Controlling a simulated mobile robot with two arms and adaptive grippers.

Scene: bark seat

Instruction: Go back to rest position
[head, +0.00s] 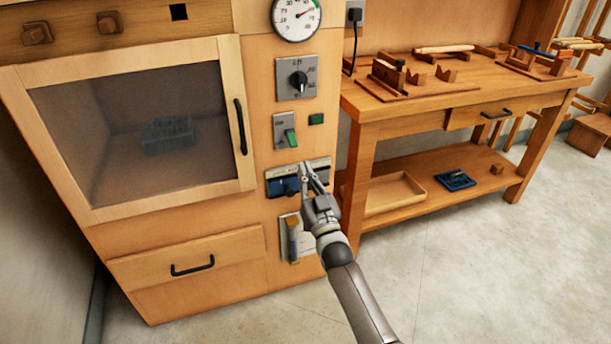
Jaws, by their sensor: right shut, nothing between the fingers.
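My right gripper (311,178) is in front of the wooden cabinet's control column. Its fingers are shut and empty, close to a panel with a blue knob (284,186). I cannot tell whether the fingertips touch the panel. The gripper hides part of that panel. My right arm comes in from the bottom right of centre. My left gripper is not in view.
The cabinet (190,290) has a closed glass door (150,130), a gauge (296,14), a dial (298,80) and a green switch (289,137). A workbench (400,110) with jigs and a lower shelf stands right. The floor (470,270) at lower right is clear.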

